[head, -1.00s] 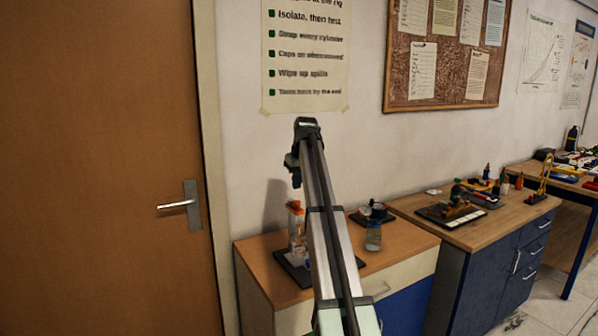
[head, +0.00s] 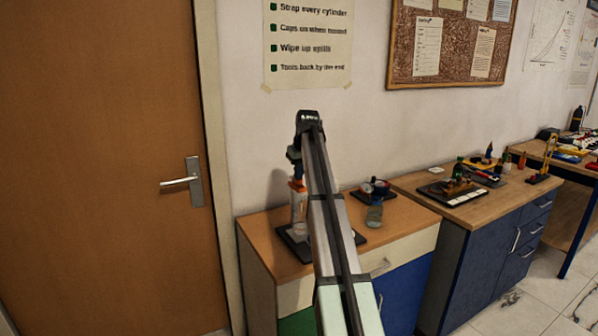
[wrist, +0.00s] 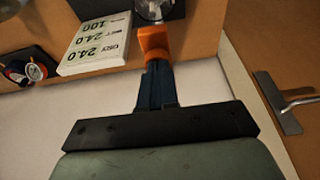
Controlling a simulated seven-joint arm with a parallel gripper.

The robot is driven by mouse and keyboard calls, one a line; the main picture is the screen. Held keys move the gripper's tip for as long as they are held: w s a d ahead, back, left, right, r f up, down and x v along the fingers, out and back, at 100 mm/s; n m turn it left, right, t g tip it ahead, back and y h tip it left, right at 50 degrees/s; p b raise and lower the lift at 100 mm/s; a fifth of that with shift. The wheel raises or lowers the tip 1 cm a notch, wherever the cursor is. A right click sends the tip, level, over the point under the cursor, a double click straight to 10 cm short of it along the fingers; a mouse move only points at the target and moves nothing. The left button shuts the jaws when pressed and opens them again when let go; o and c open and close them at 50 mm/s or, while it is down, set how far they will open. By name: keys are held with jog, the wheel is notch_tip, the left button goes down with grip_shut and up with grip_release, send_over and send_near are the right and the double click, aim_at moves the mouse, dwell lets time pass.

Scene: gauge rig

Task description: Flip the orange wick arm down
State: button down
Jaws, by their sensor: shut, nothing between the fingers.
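The orange wick arm (head: 298,186) shows at the top of a clear and white upright rig on the cabinet, just below my gripper (head: 296,177). In the wrist view the orange wick arm (wrist: 154,42) lies right at the tips of my blue fingers (wrist: 155,66). The fingers are shut together with nothing between them. They overlap or touch the orange piece's near edge; I cannot tell if there is contact. Clear glass (wrist: 155,9) shows just past the orange piece. My arm hides part of the rig in the head view.
A dark base plate (head: 292,243) carries the rig. A clear bottle (head: 374,214) and a dark gauge piece (head: 374,187) stand to the right. A white card with numbers (wrist: 95,44) lies beside the rig. The wall is close behind, and a door (head: 100,150) is at left.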

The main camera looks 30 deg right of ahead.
aim_at(299, 187)
notch_tip(299, 187, down, 8)
jog(key=shift+s+r, duration=0.1)
dwell(0.4)
jog(key=shift+r, duration=0.3)
jog(key=w+v, duration=0.1)
jog(key=v, duration=1.2)
jog(key=shift+r, duration=0.45)
jog(key=shift+a, duration=0.1)
